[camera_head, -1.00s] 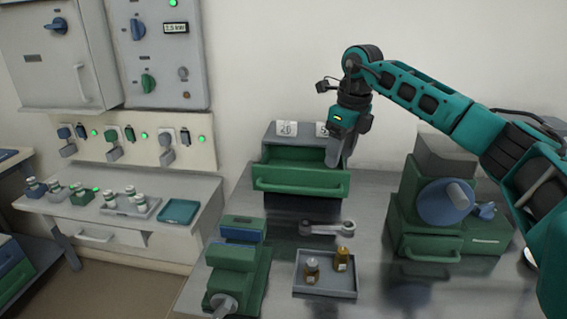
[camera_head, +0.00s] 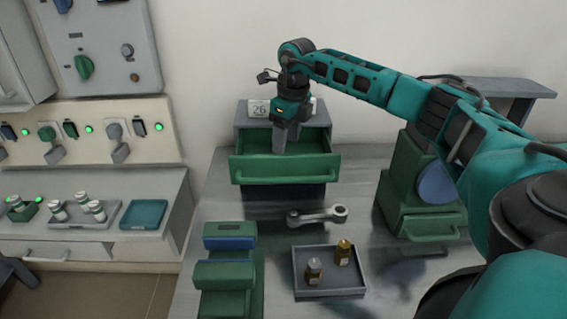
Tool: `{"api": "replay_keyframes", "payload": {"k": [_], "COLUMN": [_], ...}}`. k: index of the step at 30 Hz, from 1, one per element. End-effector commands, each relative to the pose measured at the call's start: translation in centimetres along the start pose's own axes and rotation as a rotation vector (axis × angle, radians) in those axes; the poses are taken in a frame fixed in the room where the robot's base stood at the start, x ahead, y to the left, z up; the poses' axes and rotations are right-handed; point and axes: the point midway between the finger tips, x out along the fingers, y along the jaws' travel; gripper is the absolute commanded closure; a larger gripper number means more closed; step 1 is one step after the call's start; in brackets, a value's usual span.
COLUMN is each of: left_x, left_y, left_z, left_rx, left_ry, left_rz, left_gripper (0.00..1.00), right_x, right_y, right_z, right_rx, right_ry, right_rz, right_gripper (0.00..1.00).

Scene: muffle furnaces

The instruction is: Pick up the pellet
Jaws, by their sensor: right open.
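My right gripper (camera_head: 280,150) points down at the open green drawer (camera_head: 285,173) of the small grey cabinet on the bench. Its fingertips are at or just inside the drawer opening, left of the drawer's middle. It is open, but the gap between the fingers is hard to make out at this size. I cannot see a pellet; the drawer's inside is mostly hidden by its front and the gripper. My left gripper is not in view.
A wrench-like tool (camera_head: 317,216) lies before the drawer. A grey tray (camera_head: 330,292) holds two small bottles. A green vise-like block (camera_head: 228,275) stands at left, a green machine (camera_head: 425,215) at right. A teal tray (camera_head: 144,214) lies on the side bench.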

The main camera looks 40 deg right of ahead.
Motion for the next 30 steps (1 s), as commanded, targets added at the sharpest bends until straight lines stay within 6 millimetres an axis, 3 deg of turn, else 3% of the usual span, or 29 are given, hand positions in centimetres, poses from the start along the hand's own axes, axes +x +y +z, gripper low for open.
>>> {"api": "replay_keyframes", "payload": {"k": [13, 22, 30], "left_x": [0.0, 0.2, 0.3], "left_y": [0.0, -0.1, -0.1], "left_z": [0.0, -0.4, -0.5], "left_rx": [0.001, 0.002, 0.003], "left_ry": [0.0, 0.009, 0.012], "left_rz": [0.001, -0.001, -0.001], "left_gripper": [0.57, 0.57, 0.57], "right_x": [5.2, 5.6, 5.6], "right_y": [-0.5, -0.5, -0.5], "right_z": [0.0, 0.0, 0.0], "right_rx": [0.0, 0.0, 0.0], "right_ry": [0.002, 0.0, 0.0], "right_rz": [0.001, 0.001, 0.001], "right_gripper": [0.43, 0.43, 0.69]}}
